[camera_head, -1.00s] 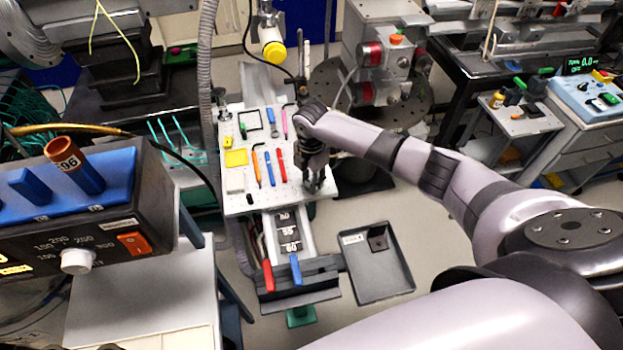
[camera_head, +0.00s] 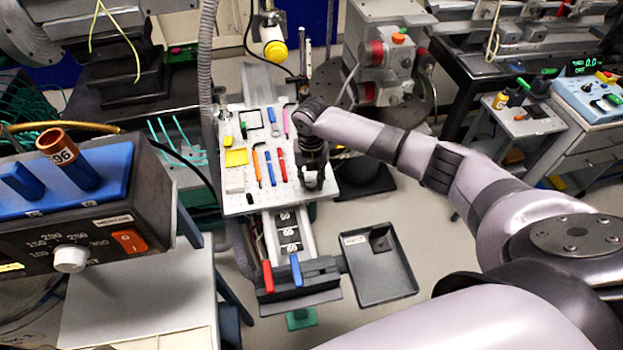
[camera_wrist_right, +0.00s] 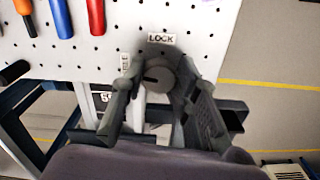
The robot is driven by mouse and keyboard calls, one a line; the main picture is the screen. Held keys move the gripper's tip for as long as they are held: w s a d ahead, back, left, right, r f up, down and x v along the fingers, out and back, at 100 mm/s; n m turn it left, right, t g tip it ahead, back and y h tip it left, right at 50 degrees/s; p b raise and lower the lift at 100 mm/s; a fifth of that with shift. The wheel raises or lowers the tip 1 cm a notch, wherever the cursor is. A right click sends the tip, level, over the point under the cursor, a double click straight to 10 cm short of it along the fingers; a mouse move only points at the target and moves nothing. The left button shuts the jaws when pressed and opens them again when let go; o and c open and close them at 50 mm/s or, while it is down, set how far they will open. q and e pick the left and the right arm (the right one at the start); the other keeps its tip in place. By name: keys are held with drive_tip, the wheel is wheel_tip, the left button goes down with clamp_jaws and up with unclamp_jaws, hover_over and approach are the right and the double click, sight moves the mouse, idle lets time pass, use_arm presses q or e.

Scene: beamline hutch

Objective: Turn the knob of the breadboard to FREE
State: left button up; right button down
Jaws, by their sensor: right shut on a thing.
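The white perforated breadboard (camera_head: 240,203) lies in the middle of the head view, with tools on it. Its round dark grey knob (camera_wrist_right: 160,76) sits at the board's near right corner. In the right wrist view a LOCK label (camera_wrist_right: 161,38) is above the knob, and a small turned label (camera_wrist_right: 125,62), too small to read surely, is at its left. A dark mark shows on the knob's left side. My right gripper (camera_head: 312,182) is shut on the knob, a finger on either side; it also fills the wrist view (camera_wrist_right: 155,105). In the head view it hides the knob. My left gripper is out of view.
Several pens and tools, including a red one (camera_head: 283,167), lie left of the gripper. A grey tray (camera_head: 385,283) is at the right below the board. Red (camera_head: 267,277) and blue (camera_head: 296,270) handles stand at the near end. A control box (camera_head: 110,225) is at left.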

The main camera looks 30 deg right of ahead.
sight(311, 181)
drive_tip(key=shift+n, duration=0.8)
drive_tip(key=c, duration=2.4)
unclamp_jaws()
drive_tip(key=shift+w, duration=0.1)
drive_tip(key=c, duration=1.2)
unclamp_jaws()
wheel_tip(311, 181, up, 12)
